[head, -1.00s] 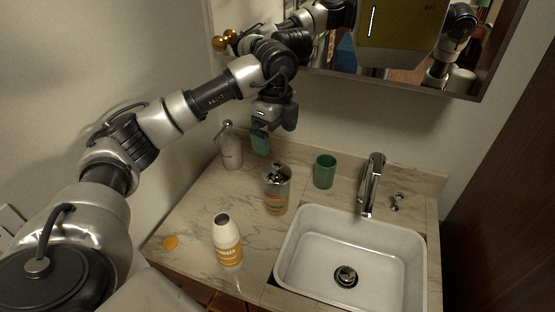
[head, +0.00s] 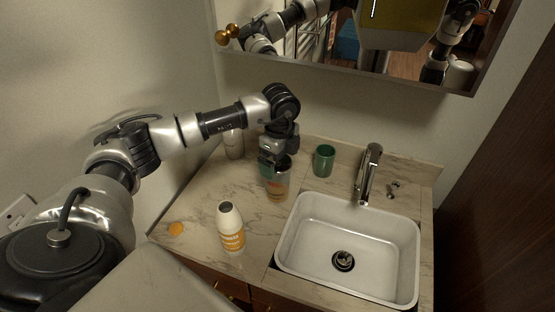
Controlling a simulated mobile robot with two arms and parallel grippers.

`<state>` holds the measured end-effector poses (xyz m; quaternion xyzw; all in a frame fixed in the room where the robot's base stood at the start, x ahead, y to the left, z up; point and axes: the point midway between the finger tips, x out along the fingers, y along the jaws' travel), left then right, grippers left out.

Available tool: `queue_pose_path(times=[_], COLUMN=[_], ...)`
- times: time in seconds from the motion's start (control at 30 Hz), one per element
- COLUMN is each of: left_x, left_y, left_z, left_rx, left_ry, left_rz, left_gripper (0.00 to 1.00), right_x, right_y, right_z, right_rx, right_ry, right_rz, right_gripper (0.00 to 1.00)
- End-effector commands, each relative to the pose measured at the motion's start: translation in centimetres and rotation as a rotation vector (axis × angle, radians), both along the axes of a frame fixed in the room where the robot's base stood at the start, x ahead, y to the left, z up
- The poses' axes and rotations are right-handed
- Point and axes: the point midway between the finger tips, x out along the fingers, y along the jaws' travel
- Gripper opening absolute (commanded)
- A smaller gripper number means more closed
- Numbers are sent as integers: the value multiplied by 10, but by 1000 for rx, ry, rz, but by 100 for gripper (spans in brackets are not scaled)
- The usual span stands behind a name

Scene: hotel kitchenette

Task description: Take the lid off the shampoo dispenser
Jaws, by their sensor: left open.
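My right gripper is not in view.
A white and orange bottle (head: 231,228) stands in front, with an orange disc (head: 176,229) left of it. A pale bottle (head: 234,146) stands behind my arm. A green cup (head: 324,160), the faucet (head: 370,172) and the white sink (head: 350,238) lie to the right. A mirror hangs above.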

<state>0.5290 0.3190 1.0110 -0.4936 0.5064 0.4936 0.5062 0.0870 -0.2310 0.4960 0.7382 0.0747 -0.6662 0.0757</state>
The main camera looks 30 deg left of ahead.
Motion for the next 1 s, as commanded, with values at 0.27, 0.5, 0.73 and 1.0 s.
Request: queue_pose_path(times=[0.27, 0.5, 0.73, 1.0], left_x=[0, 0, 1, 1], left_y=[0, 0, 0, 0], left_z=[0, 1, 13, 67], left_rx=[0, 0, 0, 0], left_ry=[0, -1, -4, -6], left_rz=[-1, -1, -1, 0], left_gripper=[71, 54, 54, 54], right_x=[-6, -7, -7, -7], right_y=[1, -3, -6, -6], right_z=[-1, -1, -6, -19], right_rx=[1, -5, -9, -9], right_ry=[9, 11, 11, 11], right_rz=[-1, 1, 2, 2], right_gripper=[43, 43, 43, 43])
